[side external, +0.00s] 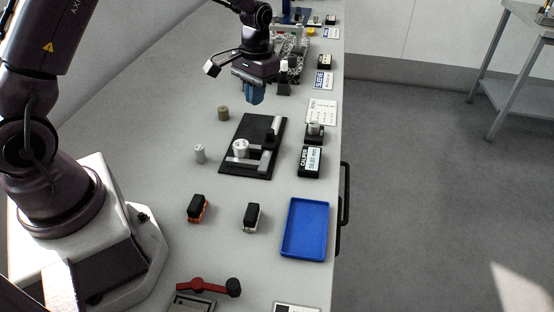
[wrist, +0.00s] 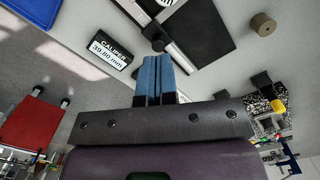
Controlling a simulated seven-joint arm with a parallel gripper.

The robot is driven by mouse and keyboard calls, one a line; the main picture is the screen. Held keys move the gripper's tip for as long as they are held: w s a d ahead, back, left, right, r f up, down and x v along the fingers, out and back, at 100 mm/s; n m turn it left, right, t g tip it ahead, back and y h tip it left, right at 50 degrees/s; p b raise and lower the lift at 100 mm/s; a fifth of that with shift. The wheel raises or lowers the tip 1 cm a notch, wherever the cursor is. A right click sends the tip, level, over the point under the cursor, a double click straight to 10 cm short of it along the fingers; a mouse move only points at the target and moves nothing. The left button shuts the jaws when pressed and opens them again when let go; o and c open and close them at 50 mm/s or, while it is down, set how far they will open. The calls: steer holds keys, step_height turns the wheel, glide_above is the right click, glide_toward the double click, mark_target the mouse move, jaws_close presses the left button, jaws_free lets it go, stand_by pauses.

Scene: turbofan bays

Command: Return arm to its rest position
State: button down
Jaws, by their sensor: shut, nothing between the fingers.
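My gripper (side external: 254,96) hangs over the far-middle part of the bench in the side view, its blue fingers pointing down. The fingers are shut against each other with nothing between them. They also show shut and empty in the wrist view (wrist: 156,75). My gripper is held in the air beyond the black fixture plate (side external: 232,164), apart from it and from the objects around it. The plate also shows at the top of the wrist view (wrist: 209,35).
The plate bears a white ring (side external: 240,147). A tan cylinder (side external: 223,113) and grey cylinder (side external: 199,154) stand left of it. The caliper display (side external: 310,162) and blue tray (side external: 305,228) lie near the right edge. Two dark blocks (side external: 197,208) (side external: 253,216) stand in front. Equipment (side external: 290,50) crowds the far end.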

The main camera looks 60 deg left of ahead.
steer(key=s+d+r+m+t, duration=0.1)
steer(key=s+d+r+t, duration=0.2)
steer(key=s+r, duration=0.7)
steer(key=s+d+r+m+t, duration=0.1)
steer(key=s+d+r+t, duration=0.2)
steer(key=s+d+r, duration=0.3)
steer(key=s+r, duration=0.4)
steer(key=s, duration=0.1)
steer(key=shift+d+m, duration=0.35)
steer(key=shift+m, duration=0.05)
